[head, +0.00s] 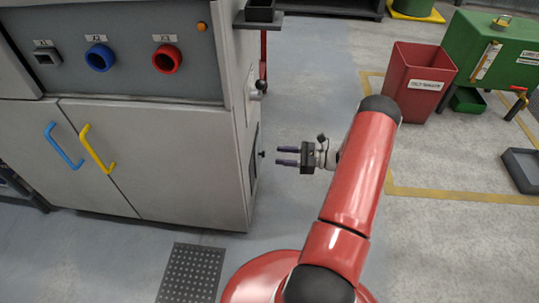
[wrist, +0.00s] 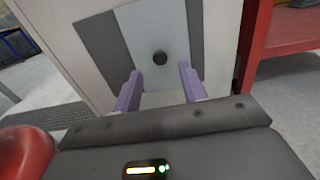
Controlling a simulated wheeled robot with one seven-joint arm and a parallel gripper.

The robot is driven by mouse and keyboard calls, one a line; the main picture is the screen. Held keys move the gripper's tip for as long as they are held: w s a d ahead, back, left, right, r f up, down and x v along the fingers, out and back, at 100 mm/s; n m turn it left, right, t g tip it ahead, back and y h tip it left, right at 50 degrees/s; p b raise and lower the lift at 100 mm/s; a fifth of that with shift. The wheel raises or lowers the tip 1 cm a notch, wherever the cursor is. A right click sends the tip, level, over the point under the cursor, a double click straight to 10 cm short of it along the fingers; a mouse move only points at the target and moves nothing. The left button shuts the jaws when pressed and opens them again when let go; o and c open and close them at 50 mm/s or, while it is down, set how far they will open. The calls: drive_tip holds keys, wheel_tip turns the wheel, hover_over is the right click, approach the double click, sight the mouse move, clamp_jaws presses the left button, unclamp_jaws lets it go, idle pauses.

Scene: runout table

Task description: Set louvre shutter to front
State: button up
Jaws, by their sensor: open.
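The louvre shutter is on the right side face of the grey machine cabinet (head: 150,165). In the wrist view, its pale plate (wrist: 143,35) lies between two dark grey areas and carries a round black knob (wrist: 159,57). The knob also shows in the head view (head: 262,154), sticking out from the side face. My gripper (head: 277,156) is open and empty, its fingers pointing left at the knob with a small gap between. In the wrist view, the purple fingers (wrist: 158,88) stand either side of the knob's line, short of it. The head view sees the side panel only edge-on.
A lever with a black ball (head: 261,86) juts from the same side above the knob. A red bin (head: 417,80) and a green machine (head: 490,60) stand at the right. A perforated floor mat (head: 190,273) lies in front. Floor right of the cabinet is clear.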

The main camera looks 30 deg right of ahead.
sight(261, 154)
drive_tip(key=x, duration=0.5)
drive_tip(key=shift+d, duration=0.1)
clamp_jaws()
